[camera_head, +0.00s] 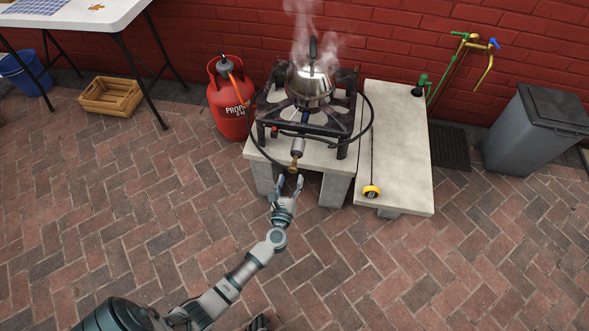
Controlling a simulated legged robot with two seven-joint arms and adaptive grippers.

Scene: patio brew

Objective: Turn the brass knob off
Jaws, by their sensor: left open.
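The brass knob (297,152) is on the gas fitting at the front of the black burner (335,121), just above the front edge of the stone slab. A steaming metal kettle (310,86) sits on the burner. My left gripper (289,180) is open and empty, its fingers pointing up toward the knob from just below it. From this angle I cannot tell whether a fingertip touches the fitting. The knob's exact turn position is too small to read.
A red propane cylinder (228,103) stands left of the burner, with a black hose (369,112) looping around the burner. A stone slab (396,150) at the right holds a yellow-ended rod (371,190). A wooden crate (111,96) and grey bin (537,130) stand farther out. The front brick paving is clear.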

